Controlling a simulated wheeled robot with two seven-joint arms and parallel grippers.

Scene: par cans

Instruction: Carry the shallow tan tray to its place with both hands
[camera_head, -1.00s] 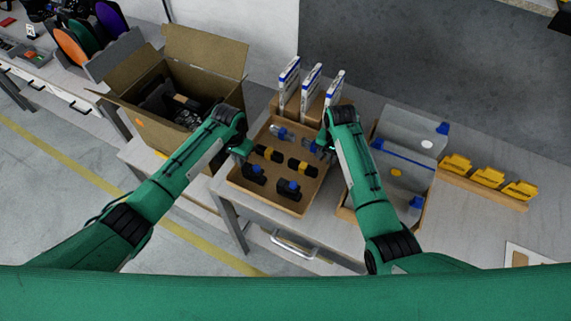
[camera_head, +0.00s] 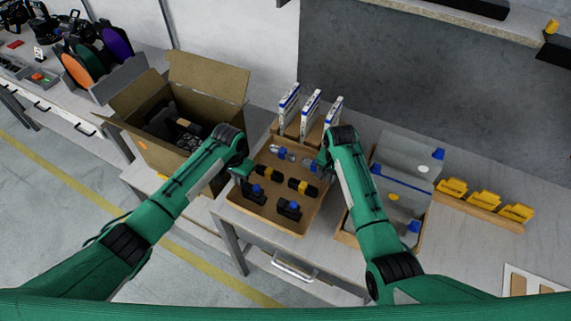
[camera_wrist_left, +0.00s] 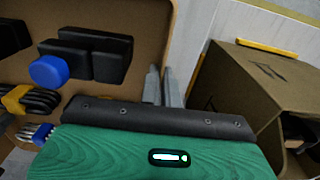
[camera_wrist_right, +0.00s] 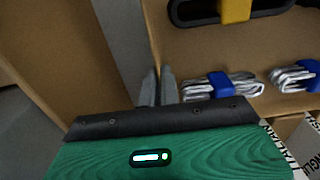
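The shallow tan tray (camera_head: 290,225) stands on the grey-white table in the head view. It holds black pieces with blue knobs (camera_head: 289,208), black bundles with yellow bands (camera_head: 302,187) and pale bundles with blue bands (camera_head: 283,153). My left gripper (camera_head: 243,170) is at the tray's left wall. In the left wrist view its fingers (camera_wrist_left: 163,85) are close together, with the wall edge between them. My right gripper (camera_head: 322,167) is at the right wall. In the right wrist view its fingers (camera_wrist_right: 158,86) are likewise closed about that wall.
An open cardboard box (camera_head: 160,145) stands left of the tray. White-and-blue upright boxes (camera_head: 311,112) stand in a holder just behind it. A bin with a grey divider (camera_head: 405,160) stands close on the right, partly behind my right arm. Yellow pieces (camera_head: 483,200) sit on a rack farther right.

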